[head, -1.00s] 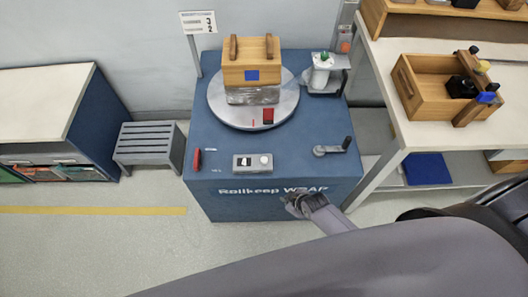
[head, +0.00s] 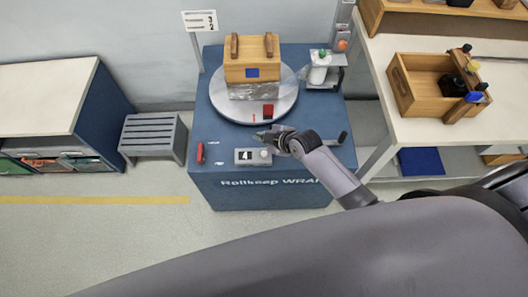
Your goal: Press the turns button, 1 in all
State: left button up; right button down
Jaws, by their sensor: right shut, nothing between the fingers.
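The blue wrapping machine (head: 225,188) carries a small grey control box (head: 241,157) on its top near the front edge. The box has a small dark display and a pale round button (head: 265,153) at its right end, which I take for the turns button. My right gripper (head: 266,136) is shut and empty. It points left just behind and above the round button in the picture; I cannot tell whether it touches anything. My left gripper is out of view.
A wooden crate (head: 251,73), partly film-wrapped, stands on the round turntable (head: 222,106). A red lever (head: 200,153) is left of the box. A film post (head: 319,70) stands at the back right. A table with an open wooden box (head: 424,99) is to the right.

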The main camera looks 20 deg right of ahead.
jog(key=b, duration=0.8)
send_over(263, 155)
notch_tip(263, 155, down, 8)
jog(key=shift+f, duration=0.4)
dwell(0.7)
jog(key=shift+f+b, duration=0.3)
jog(key=shift+f, duration=0.1)
jog(key=shift+f+b, duration=0.35)
jog(key=shift+f, duration=0.2)
dwell(0.6)
jog(key=shift+r+p, duration=0.95)
jog(key=shift+p, duration=0.05)
